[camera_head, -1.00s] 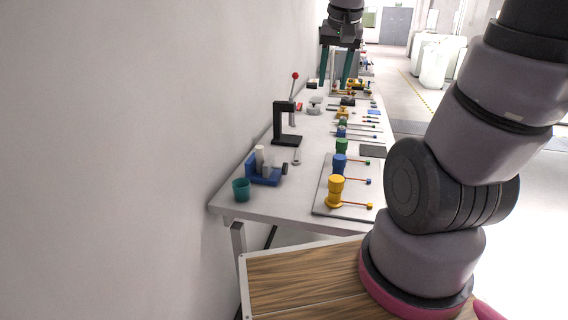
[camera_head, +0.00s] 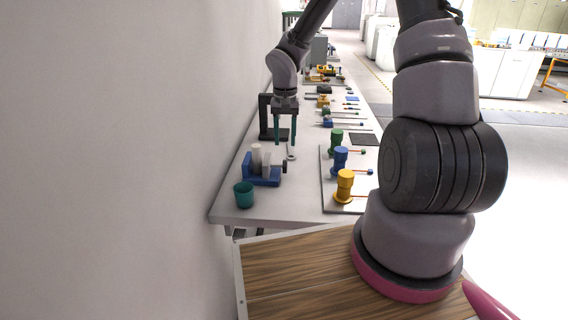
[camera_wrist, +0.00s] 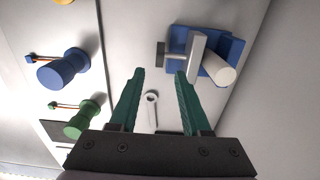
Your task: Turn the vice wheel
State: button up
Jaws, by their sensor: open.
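The blue vice (camera_head: 266,183) stands on the near left part of the table, with a light cylinder upright at its jaws. Its small dark wheel (camera_head: 285,167) faces right. In the wrist view the vice (camera_wrist: 231,48) is at upper right and the wheel (camera_wrist: 160,55) lies just ahead of the gap between my fingertips. My gripper (camera_head: 285,143) points down, open and empty, beyond the vice in the head view. Its two green fingers (camera_wrist: 160,73) appear apart from the wheel; their exact height above the table is unclear.
A teal cup (camera_head: 243,195) stands near the table's front left corner. A wrench (camera_head: 291,152) lies beyond the vice. A black press stand (camera_head: 265,115) is behind my gripper. A board (camera_head: 335,205) with yellow, blue and green valves is at right. The wall borders the left.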

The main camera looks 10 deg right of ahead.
aim_at(285, 160)
notch_tip(285, 160, down, 10)
jog(key=shift+r, duration=0.15)
dwell(0.3)
grip_shut()
